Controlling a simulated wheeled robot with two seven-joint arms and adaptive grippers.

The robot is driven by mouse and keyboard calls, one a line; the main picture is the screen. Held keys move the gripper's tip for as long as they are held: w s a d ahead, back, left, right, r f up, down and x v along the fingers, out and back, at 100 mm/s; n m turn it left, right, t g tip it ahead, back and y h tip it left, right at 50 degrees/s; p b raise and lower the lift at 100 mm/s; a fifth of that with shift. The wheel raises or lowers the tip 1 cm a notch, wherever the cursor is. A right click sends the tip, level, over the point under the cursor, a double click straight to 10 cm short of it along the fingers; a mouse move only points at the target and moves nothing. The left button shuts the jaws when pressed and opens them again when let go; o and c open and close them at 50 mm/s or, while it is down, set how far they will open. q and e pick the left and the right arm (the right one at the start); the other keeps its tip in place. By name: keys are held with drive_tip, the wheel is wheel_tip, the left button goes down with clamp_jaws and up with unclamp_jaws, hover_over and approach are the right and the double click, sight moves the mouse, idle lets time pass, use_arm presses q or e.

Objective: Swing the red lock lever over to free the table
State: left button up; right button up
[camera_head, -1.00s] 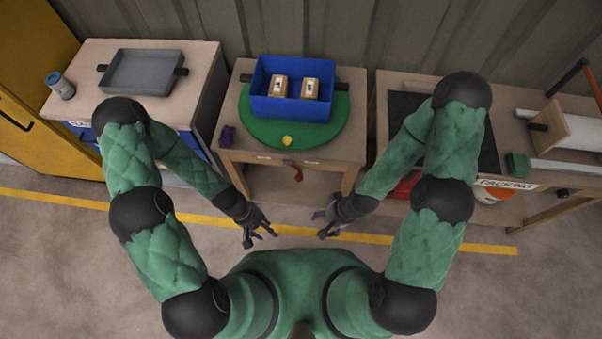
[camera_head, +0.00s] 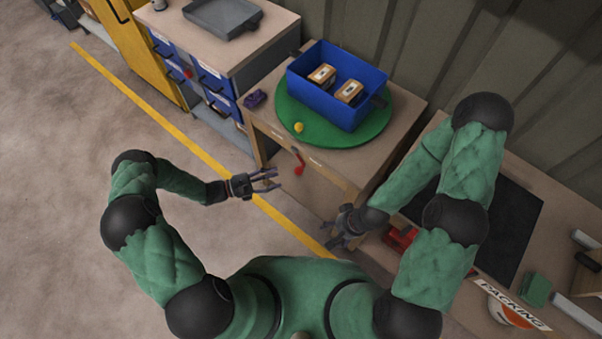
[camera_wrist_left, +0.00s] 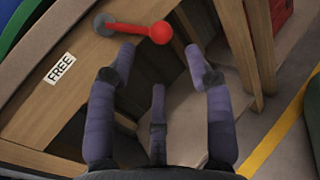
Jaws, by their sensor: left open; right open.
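The red lock lever (camera_head: 299,165) is on the front of the wooden table (camera_head: 410,105), below the green turntable (camera_head: 345,139). In the left wrist view the red lever (camera_wrist_left: 145,31) runs from a grey pivot to a round red knob at its right, with a FREE label (camera_wrist_left: 59,69) to the left of the pivot. My left gripper (camera_head: 277,181) is open and empty, a little short of the lever. In the left wrist view its open fingers (camera_wrist_left: 158,65) point toward the lever without touching it. My right gripper (camera_head: 334,239) is open and empty, low in front of the table.
A blue bin (camera_head: 330,99) with two small boxes stands on the turntable. A yellow knob (camera_head: 298,127) is on the turntable's edge, and a purple object (camera_head: 256,98) lies on the tabletop. The bench with the PACKING label (camera_head: 511,304) is at the right. Open floor lies left.

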sight(300, 171)
use_arm(q)
drive_tip(key=b+x, duration=0.2)
drive_tip(key=x, duration=0.8)
drive_tip(key=shift+b, duration=0.3)
drive_tip(key=shift+d, duration=0.1)
clamp_jaws()
